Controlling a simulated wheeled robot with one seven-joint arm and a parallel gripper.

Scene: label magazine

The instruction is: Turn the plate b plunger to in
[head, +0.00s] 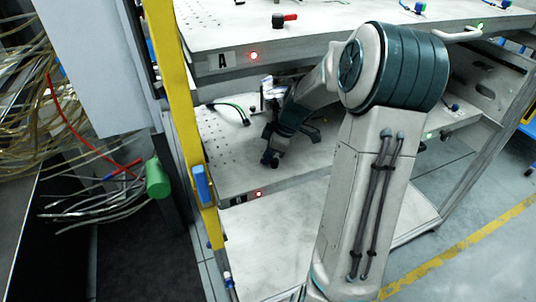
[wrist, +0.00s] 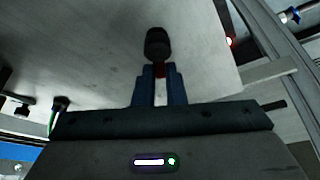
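The black knob sits just beyond the fingertips. In the head view my gripper is small and dark over the middle plate, and the red handle is hidden there.
The upper plate marked A (head: 300,38) overhangs the middle plate and carries another black knob with a red handle (head: 284,20). A red light (head: 258,194) glows on the middle plate's front edge. A yellow post (head: 178,110) stands at left, near hanging cables.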

